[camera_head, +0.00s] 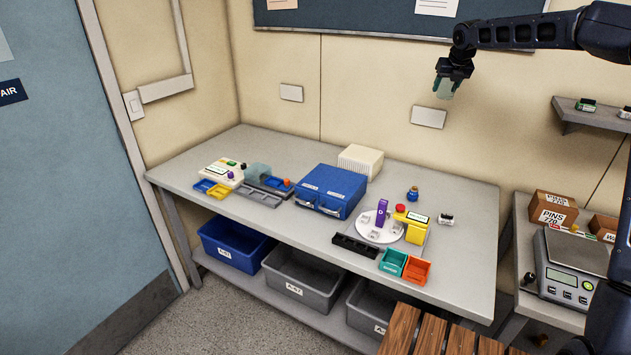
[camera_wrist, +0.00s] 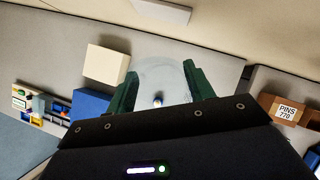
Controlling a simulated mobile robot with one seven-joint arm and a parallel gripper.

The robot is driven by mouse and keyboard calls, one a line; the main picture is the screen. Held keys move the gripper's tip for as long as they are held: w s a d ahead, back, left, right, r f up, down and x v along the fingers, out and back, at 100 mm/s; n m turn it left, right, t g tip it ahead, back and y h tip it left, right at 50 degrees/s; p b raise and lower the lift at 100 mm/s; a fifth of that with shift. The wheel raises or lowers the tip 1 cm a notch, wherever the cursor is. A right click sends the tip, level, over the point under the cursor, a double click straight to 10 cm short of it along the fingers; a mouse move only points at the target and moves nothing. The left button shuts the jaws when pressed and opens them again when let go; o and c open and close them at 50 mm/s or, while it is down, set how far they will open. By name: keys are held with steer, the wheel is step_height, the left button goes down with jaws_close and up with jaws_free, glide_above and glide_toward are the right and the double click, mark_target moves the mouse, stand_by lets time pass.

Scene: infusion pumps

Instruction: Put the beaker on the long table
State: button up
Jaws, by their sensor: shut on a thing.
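The clear, pale green beaker (camera_head: 444,88) hangs in my gripper (camera_head: 450,78) high in front of the back wall, well above the right part of the long table (camera_head: 300,240). In the wrist view the see-through beaker (camera_wrist: 160,76) sits between the two green fingers of my gripper (camera_wrist: 158,88), which are shut on it. The long table's grey top also shows below it in the wrist view (camera_wrist: 140,45). The beaker's lower edge is clear of everything in the head view.
On the table stand a blue case (camera_head: 331,191), a cream box (camera_head: 360,160), a blue flask (camera_head: 412,194), a white turntable (camera_head: 366,232) and coloured bins (camera_head: 393,262). Bare tabletop shows at the right end and front left. A scale (camera_head: 570,275) and PINS box (camera_head: 552,209) stand further right.

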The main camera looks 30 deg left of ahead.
steer(key=s+a+f+n, duration=0.1)
steer(key=s+a+f, duration=0.1)
steer(key=a+f, duration=0.25)
steer(key=shift+n+y, duration=0.3)
steer(key=f, duration=1.1)
steer(key=d+f, duration=0.1)
steer(key=f, duration=0.9)
steer(key=w+d+f, duration=0.1)
steer(key=f, duration=1)
steer(key=shift+f, duration=0.3)
steer(key=shift+f, duration=0.1)
steer(key=o, duration=1)
steer(key=shift+c, duration=0.2)
